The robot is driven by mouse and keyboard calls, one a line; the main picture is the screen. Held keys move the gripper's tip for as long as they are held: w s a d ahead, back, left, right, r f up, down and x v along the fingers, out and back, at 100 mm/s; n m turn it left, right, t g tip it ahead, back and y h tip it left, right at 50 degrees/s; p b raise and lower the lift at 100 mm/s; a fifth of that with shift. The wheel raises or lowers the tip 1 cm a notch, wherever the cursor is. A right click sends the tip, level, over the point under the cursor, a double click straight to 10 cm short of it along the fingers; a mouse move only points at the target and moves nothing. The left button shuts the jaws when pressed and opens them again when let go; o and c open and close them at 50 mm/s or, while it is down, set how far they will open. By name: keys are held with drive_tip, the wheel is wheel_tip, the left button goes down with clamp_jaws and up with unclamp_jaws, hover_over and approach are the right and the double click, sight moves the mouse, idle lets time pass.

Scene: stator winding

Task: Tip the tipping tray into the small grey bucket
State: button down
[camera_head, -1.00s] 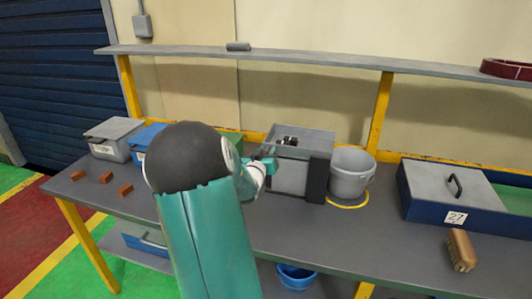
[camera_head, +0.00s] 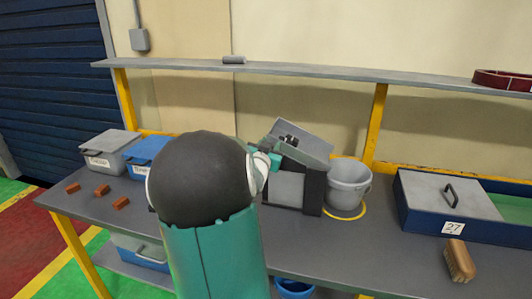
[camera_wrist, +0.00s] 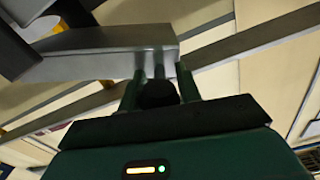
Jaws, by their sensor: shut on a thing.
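The grey tipping tray (camera_head: 312,137) sits on a dark stand (camera_head: 312,190) on the bench. It is tilted, its left side raised and its right side lower, toward the small grey bucket (camera_head: 349,184). The bucket stands upright just right of the stand, inside a yellow ring. My gripper (camera_head: 274,152) is at the tray's left side, shut on it; the exact grip is small and partly hidden. In the wrist view, my gripper's fingers (camera_wrist: 160,82) reach the tray's grey wall (camera_wrist: 105,42), with a dark part between them. The tray's inside is mostly hidden.
Left are a grey lidded bin (camera_head: 108,150), a blue bin (camera_head: 148,152) and several brown blocks (camera_head: 101,190). Right are a blue box (camera_head: 450,205) with a grey lid and a brush (camera_head: 459,262). A shelf (camera_head: 300,68) runs above.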

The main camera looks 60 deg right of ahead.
drive_tip(key=s+d+r+m, duration=0.1)
drive_tip(key=s+r+m, duration=0.6)
drive_tip(key=s+r, duration=0.1)
drive_tip(key=shift+s+d+r, duration=0.15)
drive_tip(key=shift+s+d, duration=0.05)
drive_tip(key=shift+s, duration=0.3)
drive_tip(key=shift+s+r, duration=0.1)
drive_tip(key=shift+s, duration=0.05)
idle(0.5)
drive_tip(key=c, duration=1)
unclamp_jaws()
drive_tip(key=shift+s, duration=0.1)
drive_tip(key=a, duration=0.4)
drive_tip(key=s+a, duration=0.1)
drive_tip(key=a, duration=0.8)
drive_tip(key=shift+s+a, duration=0.35)
drive_tip(key=shift+s, duration=0.05)
